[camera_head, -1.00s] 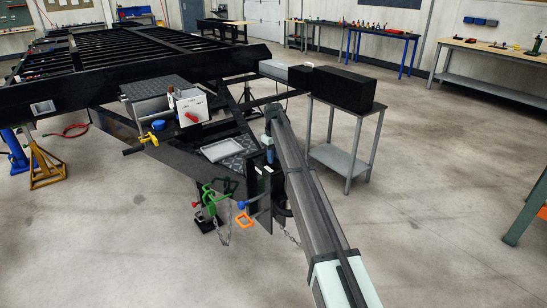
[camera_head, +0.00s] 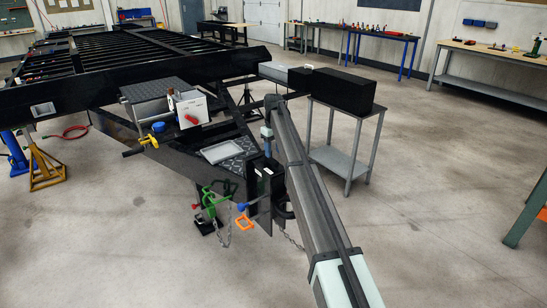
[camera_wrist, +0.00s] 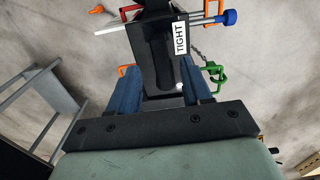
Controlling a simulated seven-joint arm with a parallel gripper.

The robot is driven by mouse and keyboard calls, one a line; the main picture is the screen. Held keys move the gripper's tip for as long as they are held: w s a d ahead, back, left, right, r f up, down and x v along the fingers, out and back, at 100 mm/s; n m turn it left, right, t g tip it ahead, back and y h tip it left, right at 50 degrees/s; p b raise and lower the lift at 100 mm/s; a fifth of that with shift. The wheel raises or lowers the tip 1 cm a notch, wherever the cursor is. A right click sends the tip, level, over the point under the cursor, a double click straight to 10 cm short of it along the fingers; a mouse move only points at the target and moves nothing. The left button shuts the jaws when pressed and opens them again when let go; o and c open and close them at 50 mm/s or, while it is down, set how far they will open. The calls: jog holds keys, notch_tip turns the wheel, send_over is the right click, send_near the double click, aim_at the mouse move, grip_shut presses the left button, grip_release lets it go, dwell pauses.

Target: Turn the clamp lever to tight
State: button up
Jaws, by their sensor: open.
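In the wrist view, a white label reading TIGHT (camera_wrist: 181,38) sits on a dark upright part of the clamp hardware (camera_wrist: 155,45). My gripper (camera_wrist: 160,82) is open, its two blue fingers apart, with dark hardware showing in the gap between them. I cannot tell whether the fingers touch it, nor which dark part is the clamp lever. A rod with a blue knob (camera_wrist: 228,17) sticks out to the right of the label. In the head view, my gripper (camera_head: 267,136) hangs over the trailer's front end, above the black coupler area (camera_head: 262,184), partly hidden by my arm.
A grey tray (camera_head: 221,152) lies on the trailer tongue behind. A grey side stand (camera_head: 340,160) is to the right. The front floor is clear.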

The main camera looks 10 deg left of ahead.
aim_at(274, 160)
notch_tip(274, 160, up, 9)
jog(key=shift+r, duration=0.15)
dwell(0.6)
jog(key=s+d+f+m, duration=0.2)
jog(key=s+d+f, duration=0.3)
jog(key=s+f, duration=0.65)
jog(key=s+d+f+m, duration=0.2)
jog(key=s+d+f, duration=0.55)
jog(key=f, duration=0.75)
jog(key=s+d+f+m, duration=0.2)
jog(key=s+d+f, duration=0.1)
jog(key=s+f, duration=0.9)
jog(key=s+d+f+m+g, duration=0.1)
jog(key=s+d+f, duration=0.4)
jog(key=s, duration=0.9)
jog(key=s+d+f+m+g, duration=0.1)
jog(key=s+d+f+g, duration=0.2)
jog(key=s, duration=1.2)
jog(key=s+d+f+m+g, duration=0.1)
jog(key=s+d+f+g, duration=0.1)
jog(key=s+d+f, duration=0.6)
jog(key=s+f, duration=0.5)
jog(key=s, duration=0.2)
jog(key=shift+d+f+g, duration=0.2)
jog(key=shift+d+g, duration=0.05)
jog(key=shift+g, duration=0.15)
